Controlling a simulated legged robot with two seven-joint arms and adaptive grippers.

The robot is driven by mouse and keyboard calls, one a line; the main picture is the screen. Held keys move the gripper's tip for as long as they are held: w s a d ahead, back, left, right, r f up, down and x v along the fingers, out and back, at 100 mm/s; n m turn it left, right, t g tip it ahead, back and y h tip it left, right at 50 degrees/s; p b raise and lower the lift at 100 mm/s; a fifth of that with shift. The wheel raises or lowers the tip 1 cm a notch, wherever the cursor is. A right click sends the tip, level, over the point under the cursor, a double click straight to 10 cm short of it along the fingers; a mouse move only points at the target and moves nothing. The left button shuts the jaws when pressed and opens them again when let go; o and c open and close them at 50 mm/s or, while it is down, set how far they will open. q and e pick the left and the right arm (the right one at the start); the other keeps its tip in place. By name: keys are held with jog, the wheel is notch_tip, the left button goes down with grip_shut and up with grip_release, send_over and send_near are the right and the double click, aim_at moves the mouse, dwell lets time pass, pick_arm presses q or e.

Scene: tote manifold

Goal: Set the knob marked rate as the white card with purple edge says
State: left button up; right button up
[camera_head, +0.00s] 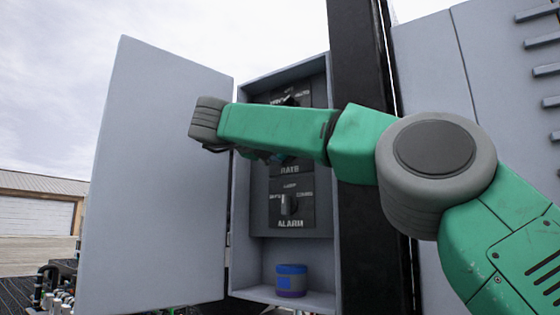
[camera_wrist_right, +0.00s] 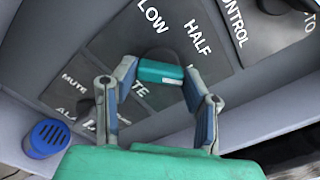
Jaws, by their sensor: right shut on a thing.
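The panel marked RATE (camera_head: 289,170) is in the open cabinet, mostly hidden behind my right arm in the head view. In the right wrist view, the rate knob (camera_wrist_right: 160,72) shows a teal grip in front of a dark round base. The words LOW and HALF stand above it and part of RATE below. My right gripper (camera_wrist_right: 161,80) has its two fingertips at the two ends of the teal grip and is shut on it. The knob's exact pointing is hard to tell. The white card with purple edge is not in view. My left gripper is not in view.
The cabinet door (camera_head: 155,180) stands open at the left. The alarm knob (camera_head: 289,204) sits below the rate panel, and another knob (camera_head: 290,101) above is partly hidden. A blue and purple can (camera_head: 291,281) stands on the cabinet floor. A dark post (camera_head: 365,240) rises just right.

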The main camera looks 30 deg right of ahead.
jog(key=shift+w+f+m+b, duration=0.1)
jog(key=shift+f+m+b, duration=0.15)
jog(key=shift+m, duration=0.3)
jog(key=shift+f+m+b, duration=0.15)
jog(key=shift+m+b, duration=0.15)
jog(key=shift+m, duration=0.25)
jog(key=o, duration=0.9)
jog(key=shift+o, duration=1.2)
jog(key=shift+w, duration=0.15)
jog(key=shift+r, duration=0.1)
jog(key=v, duration=1.2)
